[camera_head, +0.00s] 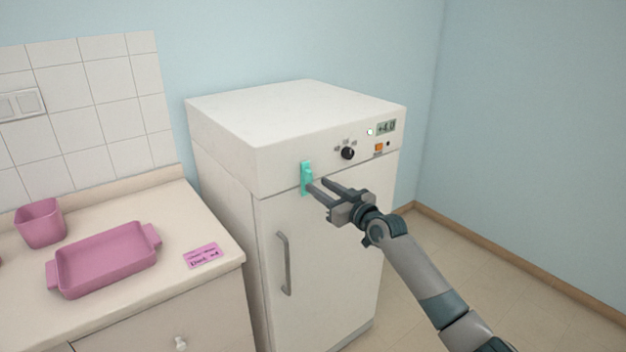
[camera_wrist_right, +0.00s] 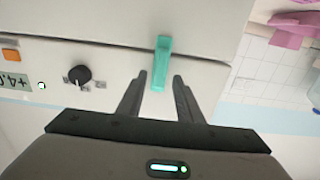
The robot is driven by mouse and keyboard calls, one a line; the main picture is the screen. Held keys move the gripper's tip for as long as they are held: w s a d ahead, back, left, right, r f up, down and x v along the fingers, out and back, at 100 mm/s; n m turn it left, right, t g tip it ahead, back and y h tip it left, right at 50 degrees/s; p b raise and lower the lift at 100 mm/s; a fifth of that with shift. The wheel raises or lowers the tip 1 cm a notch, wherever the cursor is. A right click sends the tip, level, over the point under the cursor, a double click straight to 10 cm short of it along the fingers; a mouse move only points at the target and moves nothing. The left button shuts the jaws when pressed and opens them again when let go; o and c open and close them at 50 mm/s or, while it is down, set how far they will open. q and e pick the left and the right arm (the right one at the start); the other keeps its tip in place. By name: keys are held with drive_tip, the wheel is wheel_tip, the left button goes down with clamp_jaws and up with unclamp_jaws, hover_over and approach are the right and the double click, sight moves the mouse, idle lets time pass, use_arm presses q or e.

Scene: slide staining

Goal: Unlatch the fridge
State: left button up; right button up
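The white fridge (camera_head: 310,250) stands against the blue wall with its door closed. A teal latch (camera_head: 307,178) sits upright across the seam between the control panel and the door. My right gripper (camera_head: 316,186) is at the latch, its fingers pointing at it. In the right wrist view the latch (camera_wrist_right: 161,64) lies ahead of and between the two fingertips of the open gripper (camera_wrist_right: 160,76), with gaps visible on both sides. Whether the fingers overlap the latch in depth is hard to tell. A grey door handle (camera_head: 284,264) is below the latch. My left gripper is not in view.
A counter (camera_head: 205,230) left of the fridge holds a pink tray (camera_head: 108,258), a pink cup (camera_head: 40,223) and a pink label (camera_head: 201,256). The control panel has a black knob (camera_head: 347,153) and an orange switch (camera_head: 379,147). The floor (camera_head: 480,270) on the right is clear.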

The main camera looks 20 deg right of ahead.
sight(311, 181)
drive_tip(key=shift+x, duration=2)
drive_tip(key=c, duration=0.8)
